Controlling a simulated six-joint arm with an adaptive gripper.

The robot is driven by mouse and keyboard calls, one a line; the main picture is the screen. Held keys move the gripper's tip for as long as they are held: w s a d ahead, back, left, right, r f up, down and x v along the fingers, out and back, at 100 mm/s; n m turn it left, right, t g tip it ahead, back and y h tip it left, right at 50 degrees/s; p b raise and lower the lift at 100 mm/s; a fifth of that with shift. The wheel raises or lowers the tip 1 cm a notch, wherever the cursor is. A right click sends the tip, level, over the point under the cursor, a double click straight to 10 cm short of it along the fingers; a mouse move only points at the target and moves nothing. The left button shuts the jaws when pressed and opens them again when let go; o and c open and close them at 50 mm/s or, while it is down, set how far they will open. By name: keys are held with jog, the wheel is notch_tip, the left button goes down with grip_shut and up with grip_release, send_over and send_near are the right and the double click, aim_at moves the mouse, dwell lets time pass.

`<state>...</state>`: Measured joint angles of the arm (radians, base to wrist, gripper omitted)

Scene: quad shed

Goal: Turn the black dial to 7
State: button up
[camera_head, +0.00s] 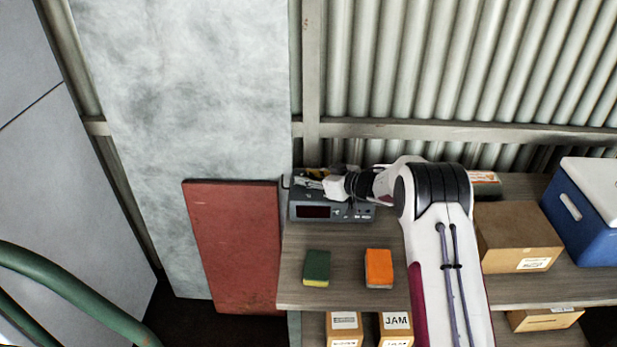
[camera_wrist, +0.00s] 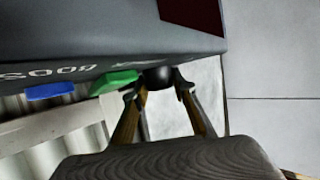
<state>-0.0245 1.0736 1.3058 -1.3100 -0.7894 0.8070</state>
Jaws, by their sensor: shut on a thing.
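The grey device (camera_head: 343,214) with a dark display (camera_head: 313,212) stands on the wooden shelf in the head view. In the wrist view its grey body (camera_wrist: 100,45) fills the upper left, with a blue button (camera_wrist: 50,92) and a green button (camera_wrist: 114,82). The black dial (camera_wrist: 159,76) sits at its edge, between my fingertips. My gripper (camera_wrist: 158,92) is shut on the dial. In the head view my gripper (camera_head: 312,182) is at the device's upper left, and the dial is hidden. I cannot read the dial's setting.
A green sponge (camera_head: 316,267) and an orange block (camera_head: 379,268) lie in front of the device. A cardboard box (camera_head: 516,238) and a blue cooler (camera_head: 584,216) stand right of my arm. A red board (camera_head: 236,245) leans at the left. Corrugated wall is behind.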

jog(key=shift+n+g+y, duration=0.5)
jog(key=shift+n, duration=0.1)
dwell(0.3)
jog(key=o, duration=1.1)
jog(key=shift+v, duration=6.05)
jog(key=shift+r, duration=0.1)
